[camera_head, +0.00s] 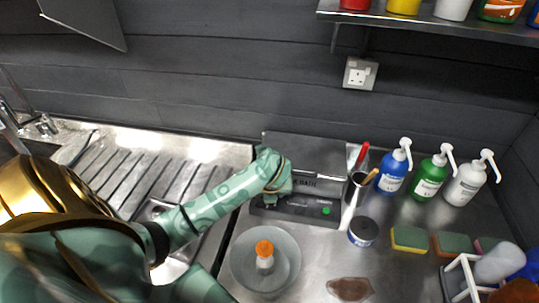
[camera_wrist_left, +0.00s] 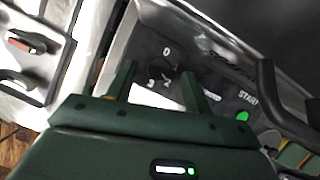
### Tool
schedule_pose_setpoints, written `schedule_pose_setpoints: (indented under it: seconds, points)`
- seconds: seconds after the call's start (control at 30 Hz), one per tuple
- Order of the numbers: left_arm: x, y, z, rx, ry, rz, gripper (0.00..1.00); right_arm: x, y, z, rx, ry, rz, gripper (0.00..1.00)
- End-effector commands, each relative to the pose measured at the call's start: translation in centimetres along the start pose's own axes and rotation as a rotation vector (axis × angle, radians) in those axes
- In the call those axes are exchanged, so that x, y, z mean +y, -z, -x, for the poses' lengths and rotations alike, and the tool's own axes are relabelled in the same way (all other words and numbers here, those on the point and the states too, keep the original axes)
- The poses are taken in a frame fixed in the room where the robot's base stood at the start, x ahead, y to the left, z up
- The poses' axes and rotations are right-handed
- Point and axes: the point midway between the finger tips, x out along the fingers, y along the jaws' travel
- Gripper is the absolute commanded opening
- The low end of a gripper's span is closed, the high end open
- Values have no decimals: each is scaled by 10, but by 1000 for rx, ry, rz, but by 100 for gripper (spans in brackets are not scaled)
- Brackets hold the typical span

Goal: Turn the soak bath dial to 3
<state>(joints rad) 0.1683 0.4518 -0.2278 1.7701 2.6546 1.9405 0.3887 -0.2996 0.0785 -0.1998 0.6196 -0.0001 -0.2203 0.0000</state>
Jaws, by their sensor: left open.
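The soak bath (camera_head: 310,150) is a grey metal box with a dark front panel at the back of the counter. Its dial (camera_wrist_left: 168,68) is dark, with white figures 0, 3 and 2 showing around it in the left wrist view; its pointer is too unclear to read. My left gripper (camera_head: 274,192) is at the bath's front and hides the dial in the head view. In the wrist view, the left gripper (camera_wrist_left: 158,80) is open, its green fingers on either side of the dial; contact cannot be told. My right gripper is not in view.
A green START button (camera_wrist_left: 242,116) is right of the dial. A bowl with an orange-capped bottle (camera_head: 264,256) stands in front of the bath. A tool holder (camera_head: 355,188), a dark-lidded jar (camera_head: 363,232), pump bottles (camera_head: 393,170) and sponges (camera_head: 409,239) stand right. A ribbed drainboard (camera_head: 130,175) is left.

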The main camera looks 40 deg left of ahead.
Motion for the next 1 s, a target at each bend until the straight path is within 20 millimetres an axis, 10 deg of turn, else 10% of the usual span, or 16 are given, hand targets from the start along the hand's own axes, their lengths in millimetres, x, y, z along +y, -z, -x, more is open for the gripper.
schedule_pose_setpoints:
  seconds: [0.43, 0.6, 1.0]
  points:
    - [0, 0, -15, 0, 1, 0, 52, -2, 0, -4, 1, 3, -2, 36]
    - [0, 0, -15, -1, 1, 0, 7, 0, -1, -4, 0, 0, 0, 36]
    - [0, 0, -14, 2, 20, -43, 7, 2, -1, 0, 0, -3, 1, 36]
